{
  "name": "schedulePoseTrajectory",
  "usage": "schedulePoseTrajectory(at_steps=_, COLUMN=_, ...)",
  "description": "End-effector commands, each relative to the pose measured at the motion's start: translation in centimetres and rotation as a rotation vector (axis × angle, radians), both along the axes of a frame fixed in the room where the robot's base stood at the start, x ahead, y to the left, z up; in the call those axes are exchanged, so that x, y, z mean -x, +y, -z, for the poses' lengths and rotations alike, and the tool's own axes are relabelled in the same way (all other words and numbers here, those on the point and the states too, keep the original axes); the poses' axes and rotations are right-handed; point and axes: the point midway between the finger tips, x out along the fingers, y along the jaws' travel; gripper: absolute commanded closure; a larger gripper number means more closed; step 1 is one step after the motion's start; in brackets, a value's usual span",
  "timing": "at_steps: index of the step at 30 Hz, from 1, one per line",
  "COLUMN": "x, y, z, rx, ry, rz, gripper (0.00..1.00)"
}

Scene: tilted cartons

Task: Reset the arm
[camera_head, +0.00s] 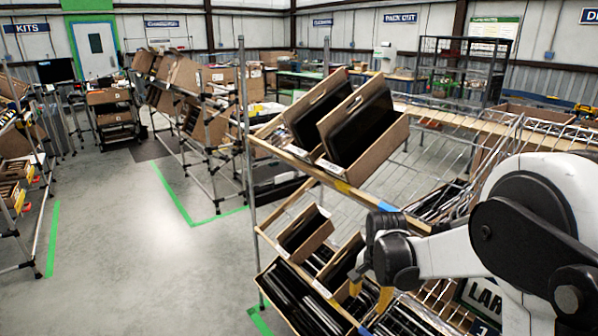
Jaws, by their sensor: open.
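My white and black arm (535,225) reaches in from the right edge. Its dark wrist is in front of the tilted carton rack (290,150). My gripper (370,294) points down over the lower shelf, with its two yellow fingers apart and nothing seen between them. Tilted cartons with dark flat items lie below and beside it on the lower shelf, including a small carton (305,237). The wrist and fingers hide part of this shelf, and I cannot tell whether the fingertips touch a carton.
On the upper shelf, a large tilted carton (375,125) holds dark panels. Metal rack posts and rails stand close around the arm. More cartons (205,95) fill a rack at the back left. The grey floor (115,230) at left is clear, with green tape lines.

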Motion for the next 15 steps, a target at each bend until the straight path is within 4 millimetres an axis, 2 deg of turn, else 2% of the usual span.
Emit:
schedulePoseTrajectory(at_steps=1, x=1.4, y=0.0, z=-2.4, rx=0.006, ry=-0.029, rz=-0.042, gripper=0.49)
schedulePoseTrajectory(at_steps=6, x=5.7, y=-0.1, z=-8.6, rx=0.041, ry=-0.136, rz=-0.199, gripper=0.49)
schedulePoseTrajectory(at_steps=12, x=11.7, y=-0.1, z=-13.3, rx=0.103, ry=-0.257, rz=-0.378, gripper=0.49)
schedulePoseTrajectory(at_steps=15, x=14.9, y=-0.1, z=-14.6, rx=0.142, ry=-0.316, rz=-0.465, gripper=0.49)
